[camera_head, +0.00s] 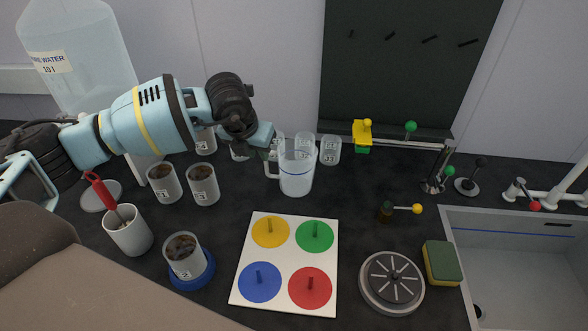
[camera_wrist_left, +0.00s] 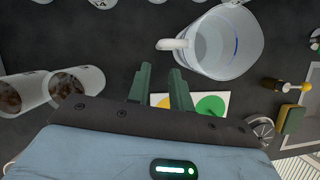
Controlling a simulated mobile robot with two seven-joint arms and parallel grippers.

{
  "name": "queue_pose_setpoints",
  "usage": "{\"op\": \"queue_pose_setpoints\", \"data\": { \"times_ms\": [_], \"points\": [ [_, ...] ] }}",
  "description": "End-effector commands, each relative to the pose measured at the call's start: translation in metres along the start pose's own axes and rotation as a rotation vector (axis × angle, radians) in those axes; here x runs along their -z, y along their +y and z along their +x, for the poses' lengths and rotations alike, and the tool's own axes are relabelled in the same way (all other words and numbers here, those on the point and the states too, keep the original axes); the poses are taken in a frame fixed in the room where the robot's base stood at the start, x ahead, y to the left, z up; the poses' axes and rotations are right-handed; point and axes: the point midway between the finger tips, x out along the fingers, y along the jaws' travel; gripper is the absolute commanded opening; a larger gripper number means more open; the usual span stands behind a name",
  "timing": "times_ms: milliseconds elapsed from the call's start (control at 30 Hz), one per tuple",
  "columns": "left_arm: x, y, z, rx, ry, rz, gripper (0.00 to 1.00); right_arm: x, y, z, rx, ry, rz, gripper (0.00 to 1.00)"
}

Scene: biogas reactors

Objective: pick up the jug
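The jug (camera_head: 296,178) is a clear, upright measuring jug with a blue line around it, standing on the dark counter behind the colour board. Its handle points left, toward my left gripper (camera_head: 270,148). In the wrist view the jug (camera_wrist_left: 228,45) is at the upper right, its handle (camera_wrist_left: 173,44) nearest the fingers. My left gripper (camera_wrist_left: 161,74) has its two dark green fingers apart with nothing between them. In the head view it is just left of the jug, near the handle. No contact with the handle shows. My right gripper is not in view.
Clear glasses (camera_head: 330,150) stand close behind the jug. Jars with dark contents (camera_head: 203,186) stand to the left, with a white cup (camera_head: 128,232) holding a red-handled tool. A white board with coloured discs (camera_head: 245,297) lies in front. A sink (camera_head: 520,255) is at right.

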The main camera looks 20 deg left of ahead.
Motion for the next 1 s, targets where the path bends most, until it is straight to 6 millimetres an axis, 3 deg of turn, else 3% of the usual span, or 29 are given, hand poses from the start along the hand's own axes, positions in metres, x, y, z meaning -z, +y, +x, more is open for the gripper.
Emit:
{"op": "queue_pose_setpoints", "data": {
  "times_ms": [633,1000],
  "points": [
    [-0.002,0.001,0.031,0.000,0.001,-0.001,0.21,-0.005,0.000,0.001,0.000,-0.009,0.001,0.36],
    [-0.008,0.004,0.076,-0.001,0.004,-0.001,0.21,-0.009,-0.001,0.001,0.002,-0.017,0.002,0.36]
  ]
}}
